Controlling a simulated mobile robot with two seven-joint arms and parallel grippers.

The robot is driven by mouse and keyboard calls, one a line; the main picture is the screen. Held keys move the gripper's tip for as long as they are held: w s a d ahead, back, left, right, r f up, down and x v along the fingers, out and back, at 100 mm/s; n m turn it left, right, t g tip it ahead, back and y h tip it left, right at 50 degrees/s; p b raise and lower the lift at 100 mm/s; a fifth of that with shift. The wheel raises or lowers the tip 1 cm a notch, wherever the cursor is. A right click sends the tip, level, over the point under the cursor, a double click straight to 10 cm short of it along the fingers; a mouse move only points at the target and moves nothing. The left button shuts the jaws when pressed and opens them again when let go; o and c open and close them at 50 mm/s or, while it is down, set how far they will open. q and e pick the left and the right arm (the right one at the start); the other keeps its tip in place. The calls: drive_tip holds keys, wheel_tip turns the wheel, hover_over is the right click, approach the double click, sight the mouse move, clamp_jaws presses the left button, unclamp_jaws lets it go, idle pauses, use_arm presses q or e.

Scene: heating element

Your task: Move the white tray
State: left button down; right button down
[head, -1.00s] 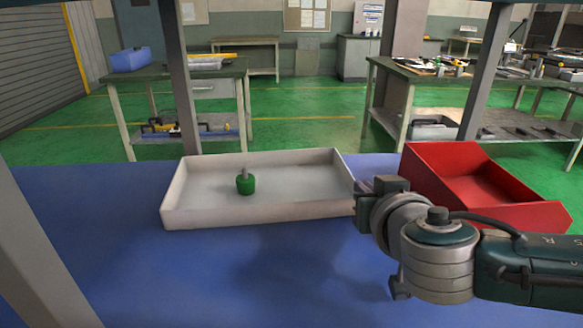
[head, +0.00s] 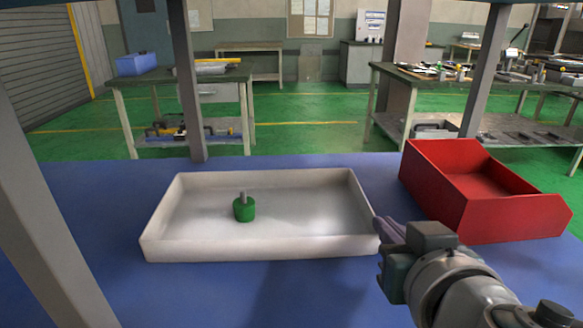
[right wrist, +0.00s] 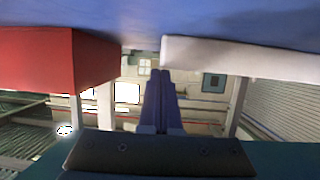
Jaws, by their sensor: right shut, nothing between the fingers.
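The white tray (head: 262,247) lies flat on the blue tabletop in the middle of the head view. A green knob-like part with a grey pin (head: 244,209) stands upright inside it. My right gripper (head: 380,232) is shut and empty at the tray's right front corner; I cannot tell whether it touches the wall. In the right wrist view the shut fingers (right wrist: 160,78) point between the tray's pale wall (right wrist: 240,57) and a red bin (right wrist: 50,62). My left gripper is not in view.
The red bin (head: 512,224) stands right of the tray, close to my right gripper. Grey posts rise at the left (head: 45,230) and behind the tray (head: 188,90). The blue tabletop (head: 85,195) is clear left of the tray.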

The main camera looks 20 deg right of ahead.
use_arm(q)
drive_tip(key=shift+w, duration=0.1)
use_arm(e)
drive_tip(key=shift+s+f, duration=0.3)
drive_tip(key=shift+s, duration=0.05)
drive_tip(key=shift+f, duration=0.1)
